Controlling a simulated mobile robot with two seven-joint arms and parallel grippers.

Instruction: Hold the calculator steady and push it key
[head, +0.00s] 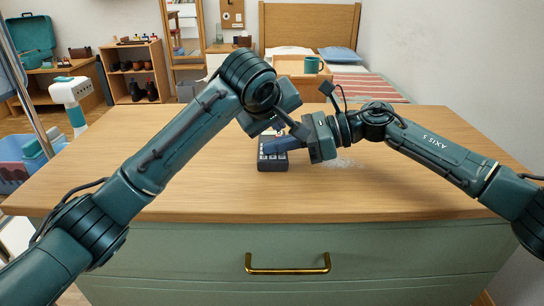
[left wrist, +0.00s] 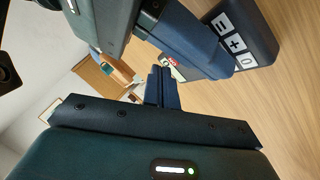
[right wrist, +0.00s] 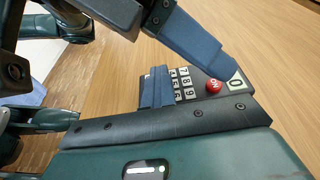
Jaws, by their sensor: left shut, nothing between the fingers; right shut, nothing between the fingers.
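The dark calculator (head: 272,165) with white keys lies on the wooden top of the dresser. Its red key (right wrist: 213,86) shows in the right wrist view, and its large white keys show in the left wrist view (left wrist: 237,43). I cannot tell whether either gripper touches the calculator.
The dresser top (head: 400,185) is clear around the calculator, apart from a pale speckled patch (head: 345,162) on the right. A brass drawer handle (head: 287,269) is on the green front below. A bed and shelf stand farther back.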

